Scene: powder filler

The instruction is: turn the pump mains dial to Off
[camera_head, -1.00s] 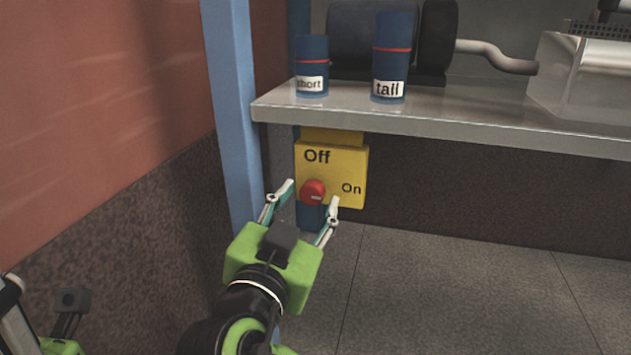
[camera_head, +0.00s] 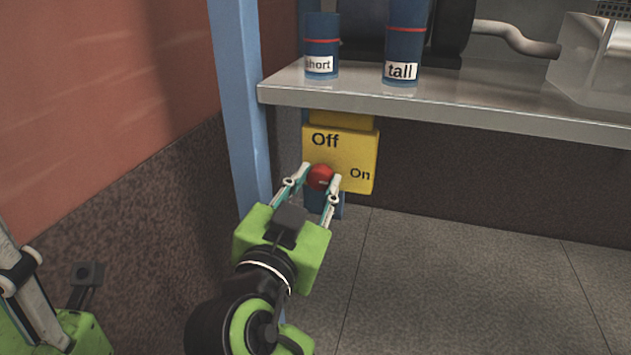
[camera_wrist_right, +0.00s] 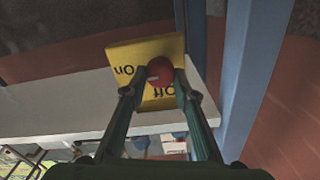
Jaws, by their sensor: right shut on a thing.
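The pump mains dial (camera_head: 320,178) is a red round knob on the lower left of a yellow box (camera_head: 352,152) under the shelf. The box reads "Off" above the dial and "On" to its right. My right gripper (camera_head: 321,178) is shut on the dial, one finger on each side. In the right wrist view the red dial (camera_wrist_right: 160,70) sits between the fingertips, with a pale mark on its left side pointing toward "On". My left gripper (camera_head: 40,300) is partly in view at the lower left, cut by the frame, with nothing seen in it.
A metal shelf (camera_head: 450,108) juts out above the box, carrying a blue "short" can (camera_head: 321,47) and a blue "tall" can (camera_head: 405,42). A blue post (camera_head: 240,110) stands close left of the box. The floor at the right is clear.

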